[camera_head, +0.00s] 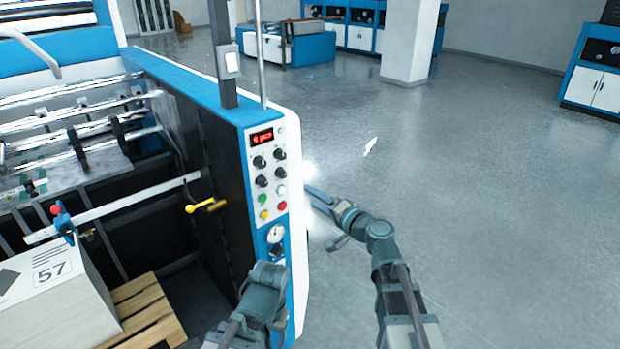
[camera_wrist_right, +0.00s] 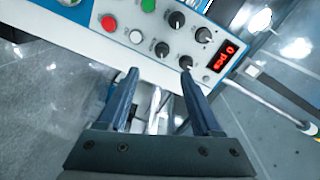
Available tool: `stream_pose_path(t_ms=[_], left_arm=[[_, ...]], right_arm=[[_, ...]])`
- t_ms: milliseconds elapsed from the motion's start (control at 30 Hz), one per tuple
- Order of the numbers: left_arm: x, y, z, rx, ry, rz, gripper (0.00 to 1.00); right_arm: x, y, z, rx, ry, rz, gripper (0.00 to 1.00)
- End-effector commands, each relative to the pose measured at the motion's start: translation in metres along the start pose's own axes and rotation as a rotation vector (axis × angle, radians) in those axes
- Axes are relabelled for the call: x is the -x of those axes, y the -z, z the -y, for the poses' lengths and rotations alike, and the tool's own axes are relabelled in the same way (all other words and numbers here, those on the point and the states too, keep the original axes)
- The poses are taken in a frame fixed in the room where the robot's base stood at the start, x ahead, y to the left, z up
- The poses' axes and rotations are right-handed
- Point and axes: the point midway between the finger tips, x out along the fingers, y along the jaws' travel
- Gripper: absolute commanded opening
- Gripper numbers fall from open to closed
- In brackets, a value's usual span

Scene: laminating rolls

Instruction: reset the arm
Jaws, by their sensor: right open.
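My right gripper (camera_head: 318,200) is just right of the control panel (camera_head: 271,190) of the blue and white machine. In the right wrist view the gripper (camera_wrist_right: 159,72) is open, with nothing between its fingers. Its fingertips point at the panel (camera_wrist_right: 95,25), which shows upside down with its red display (camera_wrist_right: 226,55), knobs and coloured buttons. I cannot tell whether the fingertips touch the panel. My left arm shows at the bottom centre of the head view, in front of the machine; I cannot make out its fingers.
A box marked 57 (camera_head: 60,300) sits on a wooden pallet (camera_head: 150,315) at lower left. A yellow-handled lever (camera_head: 205,206) juts from the machine. Cabinets (camera_head: 592,80) and a white pillar (camera_head: 408,45) stand farther back.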

Motion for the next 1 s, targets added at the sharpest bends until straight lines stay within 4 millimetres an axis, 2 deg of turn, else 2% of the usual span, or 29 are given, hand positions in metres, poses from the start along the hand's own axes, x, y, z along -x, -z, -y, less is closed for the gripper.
stream_pose_path(t_ms=[133, 233, 300, 400, 500, 600, 833, 867, 900, 1000], left_arm=[[0.000, 0.000, 0.000, 0.000, 0.000, 0.000, 0.66], [0.000, 0.000, 0.000, 0.000, 0.000, 0.000, 0.66], [0.000, 0.000, 0.000, 0.000, 0.000, 0.000, 0.66], [0.000, 0.000, 0.000, 0.000, 0.000, 0.000, 0.66], [0.000, 0.000, 0.000, 0.000, 0.000, 0.000, 0.66], [0.000, 0.000, 0.000, 0.000, 0.000, 0.000, 0.66], [0.000, 0.000, 0.000, 0.000, 0.000, 0.000, 0.66], [-0.009, 0.001, -0.001, 0.000, 0.000, 0.000, 0.66], [-0.024, 0.001, -0.002, -0.001, 0.000, 0.000, 0.66], [-0.043, 0.003, -0.004, -0.004, 0.001, 0.000, 0.66]], right_arm=[[0.007, -0.040, -0.019, 0.106, -0.093, 0.146, 0.66], [0.023, -0.080, -0.048, 0.213, -0.224, 0.310, 0.66], [0.041, -0.103, -0.074, 0.281, -0.338, 0.427, 0.66], [0.075, -0.125, -0.110, 0.363, -0.516, 0.573, 0.66], [0.110, -0.135, -0.139, 0.420, -0.687, 0.684, 0.66], [0.143, -0.137, -0.160, 0.459, -0.843, 0.763, 0.66], [0.215, -0.127, -0.186, 0.512, -1.174, 0.875, 0.66], [0.216, -0.135, -0.194, 0.524, -1.189, 0.891, 0.66], [0.210, -0.151, -0.203, 0.547, -1.177, 0.918, 0.66], [0.203, -0.182, -0.212, 0.597, -1.171, 0.977, 0.66]])
